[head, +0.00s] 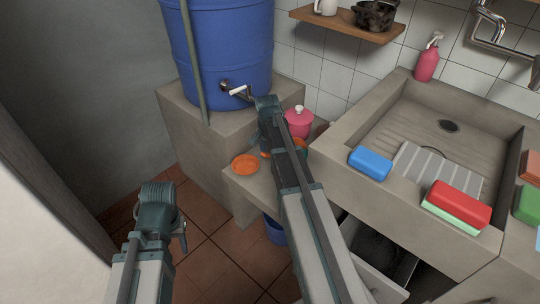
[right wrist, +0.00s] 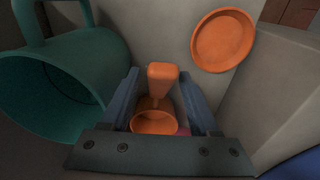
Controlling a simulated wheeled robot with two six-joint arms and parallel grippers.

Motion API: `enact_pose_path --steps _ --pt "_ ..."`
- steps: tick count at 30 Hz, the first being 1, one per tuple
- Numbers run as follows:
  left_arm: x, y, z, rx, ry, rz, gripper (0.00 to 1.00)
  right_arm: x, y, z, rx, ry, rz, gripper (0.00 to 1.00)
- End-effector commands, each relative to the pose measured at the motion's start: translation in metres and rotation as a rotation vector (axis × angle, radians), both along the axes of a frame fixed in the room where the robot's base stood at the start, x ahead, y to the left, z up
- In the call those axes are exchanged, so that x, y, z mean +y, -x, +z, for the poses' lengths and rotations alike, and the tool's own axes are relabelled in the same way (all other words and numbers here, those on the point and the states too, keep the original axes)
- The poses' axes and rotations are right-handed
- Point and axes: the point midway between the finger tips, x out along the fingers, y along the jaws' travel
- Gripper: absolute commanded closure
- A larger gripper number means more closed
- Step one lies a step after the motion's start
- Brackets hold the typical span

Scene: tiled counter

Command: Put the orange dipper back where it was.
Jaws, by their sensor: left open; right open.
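The orange dipper (right wrist: 162,76) stands between the two fingers of my right gripper (right wrist: 160,98) in the right wrist view. Its blocky handle points up toward the camera, and its round orange cup is below. The fingers are apart, one on each side; I cannot tell whether either touches it. In the head view my right gripper (head: 268,112) is over the low ledge beside the blue barrel, and only bits of orange (head: 299,145) show around the arm. My left gripper (head: 160,208) is open and empty over the floor at the left.
An orange dish (head: 245,164) lies on the ledge (head: 241,183), left of my right arm. A teal mug-like vessel (right wrist: 60,85) is close on the left in the wrist view.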

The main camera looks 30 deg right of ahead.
Motion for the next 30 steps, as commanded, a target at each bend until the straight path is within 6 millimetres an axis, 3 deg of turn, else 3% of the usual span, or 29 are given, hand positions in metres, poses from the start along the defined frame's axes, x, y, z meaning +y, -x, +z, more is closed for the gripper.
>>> enact_pose_path --steps 1,16,21,30 --pt "0.0 0.0 0.014 0.0 0.001 0.001 0.5 0.001 0.0 0.014 0.0 0.0 0.0 0.38" --pt "-0.001 0.001 0.089 0.002 0.008 0.002 0.5 0.004 0.002 0.09 0.0 0.0 0.0 0.38" --pt "-0.002 0.001 0.1 0.002 0.008 0.002 0.5 0.005 0.002 0.1 0.0 0.0 0.0 0.38" --pt "-0.001 0.001 0.099 0.002 0.008 0.002 0.5 0.005 0.002 0.099 0.0 0.0 0.0 0.38"
